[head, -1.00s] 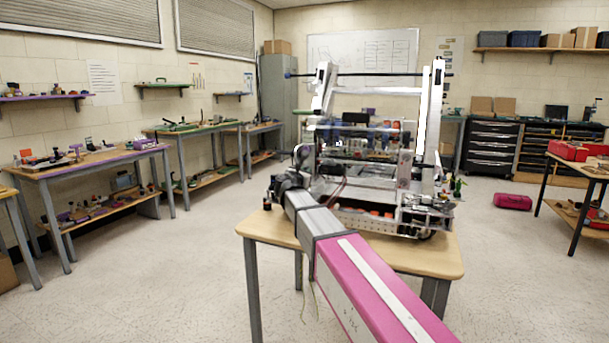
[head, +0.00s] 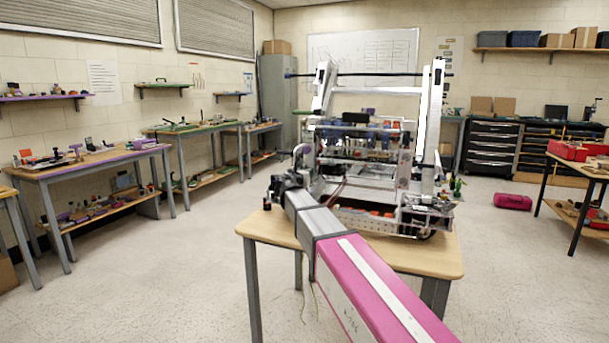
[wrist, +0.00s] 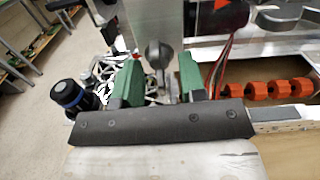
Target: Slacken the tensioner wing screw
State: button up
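The roller intake machine (head: 365,190) stands on a wooden table, with uprights and a crossbar. In the wrist view my gripper (wrist: 158,78) has its two green fingers apart. A grey rounded knob on a stem (wrist: 158,54) shows in the gap between the fingers, in front of a metal plate (wrist: 153,20). It looks like the wing screw, but its wings are not clear. I see no clear contact between knob and fingers. In the head view my arm reaches to the machine's left side, and the fingertips cannot be made out there.
A dark cylinder with a blue ring (wrist: 68,95) stands left of the fingers. Orange rollers (wrist: 282,89) and red and black wires (wrist: 218,65) lie to the right. The table's front edge (head: 447,272) is below my arm. Open floor (head: 190,270) lies to the left.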

jog(key=v, duration=0.7)
dwell(0.5)
jog(key=shift+s, duration=0.1)
